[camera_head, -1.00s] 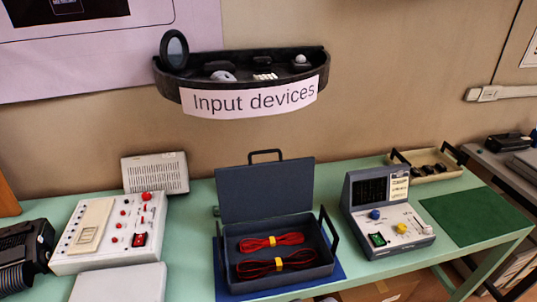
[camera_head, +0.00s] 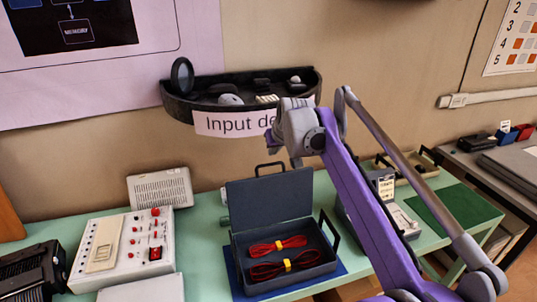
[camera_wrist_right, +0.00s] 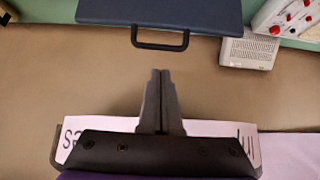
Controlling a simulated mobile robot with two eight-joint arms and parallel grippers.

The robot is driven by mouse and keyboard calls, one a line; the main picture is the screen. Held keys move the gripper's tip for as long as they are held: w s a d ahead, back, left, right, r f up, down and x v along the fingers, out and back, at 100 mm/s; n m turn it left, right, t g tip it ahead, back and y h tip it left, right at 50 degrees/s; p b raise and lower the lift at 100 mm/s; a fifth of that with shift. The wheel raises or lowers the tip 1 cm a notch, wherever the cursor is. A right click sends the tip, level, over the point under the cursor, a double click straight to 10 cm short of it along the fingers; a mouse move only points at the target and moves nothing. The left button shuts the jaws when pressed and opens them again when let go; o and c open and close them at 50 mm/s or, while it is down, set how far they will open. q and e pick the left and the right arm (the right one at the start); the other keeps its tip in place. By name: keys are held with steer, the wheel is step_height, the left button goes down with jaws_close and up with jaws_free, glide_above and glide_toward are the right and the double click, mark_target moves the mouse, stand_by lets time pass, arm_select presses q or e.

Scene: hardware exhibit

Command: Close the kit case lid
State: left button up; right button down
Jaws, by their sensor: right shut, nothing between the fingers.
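The grey-blue kit case (camera_head: 238,262) stands open on the table, with its lid (camera_head: 265,203) raised upright at the back. The lid's black handle (camera_head: 270,165) sticks up from its top edge. In the right wrist view the lid (camera_wrist_right: 160,14) and its handle (camera_wrist_right: 160,46) are at the top. My right gripper (camera_head: 271,144) is above and behind the lid, in front of the shelf sign. In the right wrist view my right gripper (camera_wrist_right: 160,71) is shut and empty, its tips pointing at the handle and apart from it. My left gripper is not in view.
Two red cable bundles (camera_head: 277,245) lie in the case, on a blue mat (camera_head: 231,272). A white control box (camera_head: 118,248) stands left. My right arm partly hides a grey console (camera_head: 386,185) at the right. A black wall shelf (camera_head: 200,103) is above.

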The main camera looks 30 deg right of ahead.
steer(key=x, duration=0.8)
steer(key=shift+w+f, duration=0.2)
steer(key=shift+f, duration=0.1)
steer(key=shift+s, duration=0.15)
